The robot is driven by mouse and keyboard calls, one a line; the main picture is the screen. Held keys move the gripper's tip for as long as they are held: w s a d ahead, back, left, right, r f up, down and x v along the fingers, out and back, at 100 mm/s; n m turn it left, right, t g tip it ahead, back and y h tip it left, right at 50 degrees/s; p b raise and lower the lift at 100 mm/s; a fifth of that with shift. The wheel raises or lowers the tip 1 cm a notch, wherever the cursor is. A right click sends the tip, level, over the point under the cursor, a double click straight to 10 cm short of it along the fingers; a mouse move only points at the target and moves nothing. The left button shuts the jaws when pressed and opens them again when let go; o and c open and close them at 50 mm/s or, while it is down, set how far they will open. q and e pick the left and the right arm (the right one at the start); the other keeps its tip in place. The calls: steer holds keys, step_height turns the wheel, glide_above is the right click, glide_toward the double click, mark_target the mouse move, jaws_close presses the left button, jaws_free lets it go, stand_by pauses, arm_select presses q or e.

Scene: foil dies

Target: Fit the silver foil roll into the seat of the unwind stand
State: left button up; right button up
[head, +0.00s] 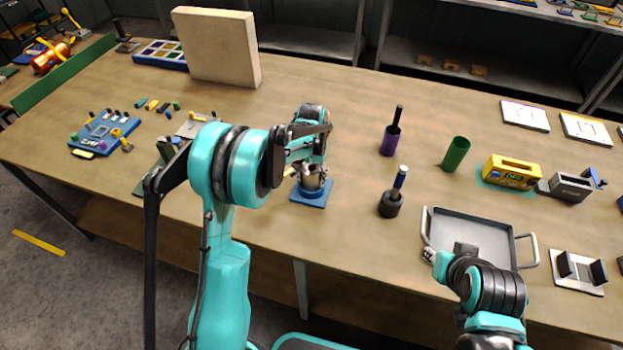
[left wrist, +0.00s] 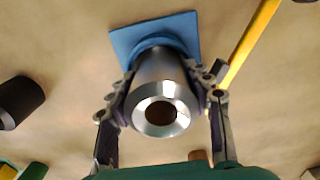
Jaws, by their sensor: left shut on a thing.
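The silver foil roll (left wrist: 158,95) is a short metal cylinder with a hollow core. My left gripper (left wrist: 168,100) is shut on it, one finger on each side. In the head view the left gripper (head: 312,172) hangs over the blue unwind stand (head: 312,196), and the roll is mostly hidden there. In the left wrist view the blue stand (left wrist: 188,30) has a square plate and a round blue seat at the roll's far end. The roll lines up closely with the seat; I cannot tell how deep it sits. My right gripper (head: 440,257) is by the grey tray's left side.
Right of the stand are a black holder (head: 391,205) with a blue-handled tool, a purple cup (head: 390,141) and a green cylinder (head: 456,154). The grey tray (head: 462,222) lies at the front right. A beige panel (head: 215,48) stands at the back left. Bare table surrounds the stand.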

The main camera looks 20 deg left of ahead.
arm_select(q)
steer(key=shift+f, duration=0.2)
steer(key=o, duration=1)
steer(key=shift+o, duration=0.2)
steer(key=shift+r, duration=0.1)
